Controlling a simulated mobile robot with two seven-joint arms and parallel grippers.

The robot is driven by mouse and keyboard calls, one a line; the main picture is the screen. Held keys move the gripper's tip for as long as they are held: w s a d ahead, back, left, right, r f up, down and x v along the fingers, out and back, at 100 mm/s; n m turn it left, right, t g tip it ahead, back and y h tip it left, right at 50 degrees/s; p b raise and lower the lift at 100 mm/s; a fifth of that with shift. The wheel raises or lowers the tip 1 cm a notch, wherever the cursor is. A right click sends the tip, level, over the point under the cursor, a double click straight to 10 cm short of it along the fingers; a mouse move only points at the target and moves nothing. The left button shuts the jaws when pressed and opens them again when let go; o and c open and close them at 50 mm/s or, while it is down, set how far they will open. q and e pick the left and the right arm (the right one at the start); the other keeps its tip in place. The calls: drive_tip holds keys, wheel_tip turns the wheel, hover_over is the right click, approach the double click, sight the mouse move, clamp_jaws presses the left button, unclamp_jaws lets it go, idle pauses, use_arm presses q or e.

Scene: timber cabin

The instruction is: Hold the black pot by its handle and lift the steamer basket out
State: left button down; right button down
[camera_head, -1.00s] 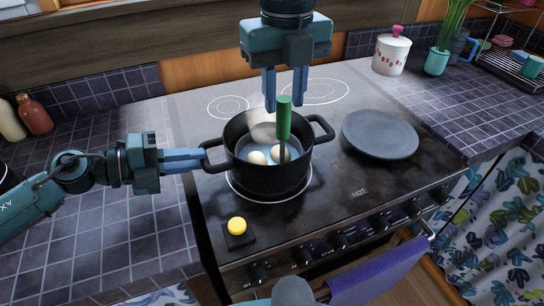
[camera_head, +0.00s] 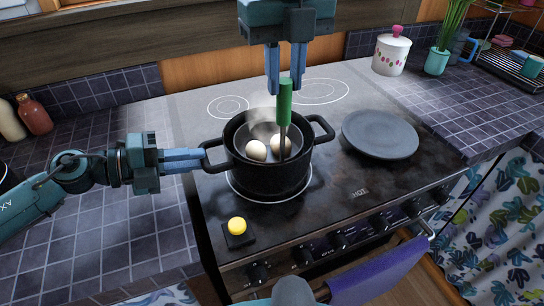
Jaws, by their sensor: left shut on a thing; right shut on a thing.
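The black pot (camera_head: 268,178) stands on the front left burner ring of the stove. My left gripper (camera_head: 203,158) is shut on the pot's left loop handle. The steamer basket (camera_head: 262,132) is inside the pot and holds two pale eggs (camera_head: 256,150); its lower part is hidden by the pot wall. A green handle (camera_head: 285,103) on a thin dark stem rises upright from the basket. My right gripper (camera_head: 286,85) comes from above and is shut on the top of this green handle. Faint steam shows over the eggs.
A grey plate (camera_head: 380,134) lies on the stove right of the pot. A yellow button on a black base (camera_head: 238,231) sits at the stove's front left. A white canister (camera_head: 391,53) and potted plant (camera_head: 438,58) stand at the back right. The left counter (camera_head: 110,225) is mostly clear.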

drive_tip(key=shift+r, duration=4.8)
use_arm(q)
drive_tip(key=c, duration=1.3)
unclamp_jaws()
drive_tip(key=v, duration=0.7)
drive_tip(key=shift+s+a+f, duration=0.1)
drive_tip(key=shift+s+a, duration=0.05)
drive_tip(key=shift+a, duration=0.15)
drive_tip(key=shift+v, duration=2.2)
